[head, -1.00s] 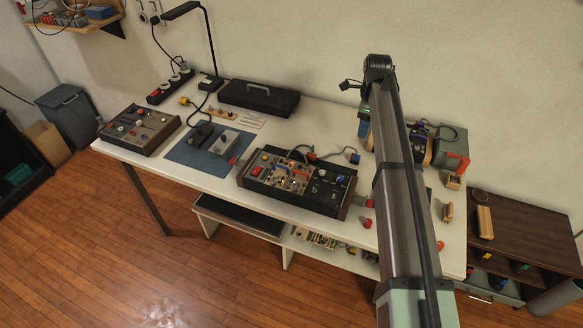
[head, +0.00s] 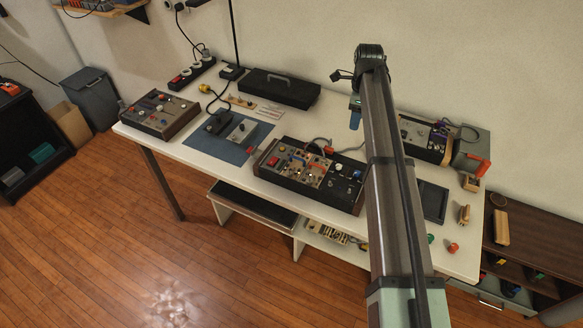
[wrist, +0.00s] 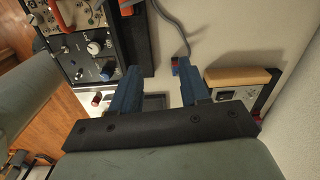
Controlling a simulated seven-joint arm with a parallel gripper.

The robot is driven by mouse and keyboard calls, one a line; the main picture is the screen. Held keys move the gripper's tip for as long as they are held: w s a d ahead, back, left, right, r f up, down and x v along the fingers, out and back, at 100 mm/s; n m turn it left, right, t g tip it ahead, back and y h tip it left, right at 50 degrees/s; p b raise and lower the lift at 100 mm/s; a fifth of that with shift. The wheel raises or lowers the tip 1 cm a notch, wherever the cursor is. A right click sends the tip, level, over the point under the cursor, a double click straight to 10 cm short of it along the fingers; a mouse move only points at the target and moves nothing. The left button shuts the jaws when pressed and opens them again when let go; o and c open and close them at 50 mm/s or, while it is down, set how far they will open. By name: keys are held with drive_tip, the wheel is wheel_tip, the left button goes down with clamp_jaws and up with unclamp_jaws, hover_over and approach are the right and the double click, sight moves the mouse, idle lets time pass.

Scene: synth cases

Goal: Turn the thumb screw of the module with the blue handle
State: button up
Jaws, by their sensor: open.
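The synth case (head: 310,190) stands near the middle of the bench, with several modules, knobs and patch cables. In the wrist view its dark panel (wrist: 84,62) is at upper left. A small dark-blue part (wrist: 107,72) sits low on that panel; I cannot tell if it is the blue handle. A pale round knob (wrist: 93,47) is above it. The thumb screw is too small to make out. My gripper (wrist: 161,90) is open and empty, its two blue fingers wide apart, to the right of and below the panel. In the head view my arm hides most of it.
A second case with a yellowish wooden end (wrist: 240,76) is at right in the wrist view. A grey cable (wrist: 174,25) hangs between the cases. A black tray (head: 432,201) and a red knob (head: 453,247) lie at the bench's right. A blue mat (head: 230,149) lies left.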

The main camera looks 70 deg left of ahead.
drive_tip(key=s+r+n, duration=0.2)
drive_tip(key=s+r, duration=0.1)
drive_tip(key=s, duration=1.5)
hover_over(289, 172)
wheel_tip(289, 172, down, 13)
drive_tip(key=shift+w+r, duration=0.1)
drive_tip(key=shift+c, duration=0.3)
clamp_jaws()
